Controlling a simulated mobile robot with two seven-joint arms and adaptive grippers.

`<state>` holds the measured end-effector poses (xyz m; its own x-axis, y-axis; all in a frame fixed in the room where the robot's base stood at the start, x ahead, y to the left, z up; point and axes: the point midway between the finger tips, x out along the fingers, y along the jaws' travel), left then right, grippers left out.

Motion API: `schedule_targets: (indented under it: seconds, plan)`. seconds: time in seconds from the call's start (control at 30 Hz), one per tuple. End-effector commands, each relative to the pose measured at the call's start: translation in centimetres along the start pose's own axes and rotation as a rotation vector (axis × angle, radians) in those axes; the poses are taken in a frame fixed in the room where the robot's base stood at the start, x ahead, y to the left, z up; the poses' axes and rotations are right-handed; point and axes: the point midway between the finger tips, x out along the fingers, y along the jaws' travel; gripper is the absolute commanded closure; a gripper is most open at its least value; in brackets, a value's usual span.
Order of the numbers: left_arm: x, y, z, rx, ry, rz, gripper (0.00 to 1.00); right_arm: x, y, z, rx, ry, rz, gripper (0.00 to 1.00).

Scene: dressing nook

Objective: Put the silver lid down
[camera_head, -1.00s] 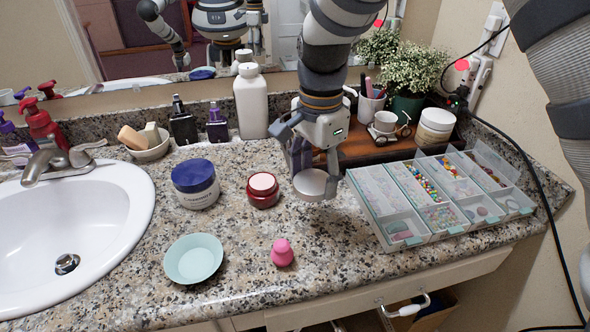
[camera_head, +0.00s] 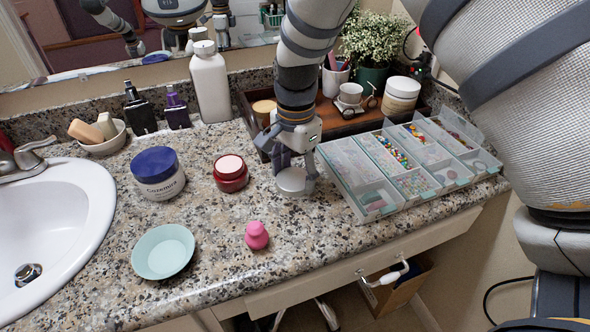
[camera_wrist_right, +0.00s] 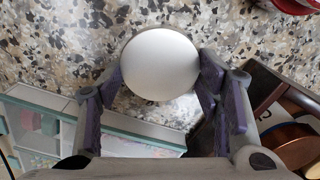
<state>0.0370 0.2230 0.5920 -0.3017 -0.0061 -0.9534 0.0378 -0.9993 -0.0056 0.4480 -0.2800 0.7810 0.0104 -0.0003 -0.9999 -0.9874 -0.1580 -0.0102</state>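The silver lid (camera_head: 291,181) is a small round disc, pale and flat on top. My right gripper (camera_head: 297,170) is shut on it, pointing down at the counter left of the bead organizer. In the right wrist view the lid (camera_wrist_right: 160,63) sits between the two fingers of the gripper (camera_wrist_right: 158,85), which touch its sides. The lid is level and at or just above the granite counter (camera_head: 205,215); I cannot tell if it touches. My left gripper is not in view.
A dark red jar (camera_head: 230,177) stands left of the lid, a blue-lidded tub (camera_head: 158,182) farther left. A pink item (camera_head: 257,236) and a mint dish (camera_head: 163,252) are nearer the front. The bead organizer (camera_head: 345,175) is close on the right, a wooden tray (camera_head: 338,124) behind.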

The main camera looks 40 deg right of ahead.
Motion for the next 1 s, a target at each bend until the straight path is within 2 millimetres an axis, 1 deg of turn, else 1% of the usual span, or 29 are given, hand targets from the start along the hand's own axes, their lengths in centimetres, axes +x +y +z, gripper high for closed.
schedule_targets:
  seconds: [0.03,0.07,0.37,0.43,0.47,0.57,0.6,0.7,0.8,0.9,1.0]
  plan:
    - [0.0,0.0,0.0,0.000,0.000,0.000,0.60,0.0,0.0,0.0,0.000,0.000,0.000,0.28]
    - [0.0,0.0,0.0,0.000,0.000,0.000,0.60,0.0,0.0,0.0,0.000,0.000,0.000,0.21]
    - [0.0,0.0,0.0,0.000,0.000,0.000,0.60,-0.1,0.0,0.0,0.000,0.000,0.000,0.21]
    - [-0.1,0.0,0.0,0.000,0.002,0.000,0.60,-0.6,0.0,0.0,-0.001,0.001,-0.001,0.21]
    - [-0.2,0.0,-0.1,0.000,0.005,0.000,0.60,-1.1,-0.1,0.0,-0.001,0.001,-0.002,0.21]
    - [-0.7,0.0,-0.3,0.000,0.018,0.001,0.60,-3.7,-0.1,-0.1,-0.001,0.003,-0.009,0.21]
    - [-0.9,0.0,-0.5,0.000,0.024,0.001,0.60,-5.0,-0.2,-0.1,-0.001,0.004,-0.010,0.21]
    - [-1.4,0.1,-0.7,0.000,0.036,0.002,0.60,-7.8,-0.2,0.0,-0.001,0.004,-0.010,0.21]
    - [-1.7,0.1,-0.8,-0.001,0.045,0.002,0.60,-10.1,-0.1,0.0,0.000,0.003,-0.007,0.21]
    - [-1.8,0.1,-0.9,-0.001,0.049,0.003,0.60,-11.6,-0.1,0.0,-0.001,0.002,-0.003,0.21]
    - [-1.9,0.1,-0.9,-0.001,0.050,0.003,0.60,-12.3,0.0,0.0,-0.001,0.001,0.001,0.21]
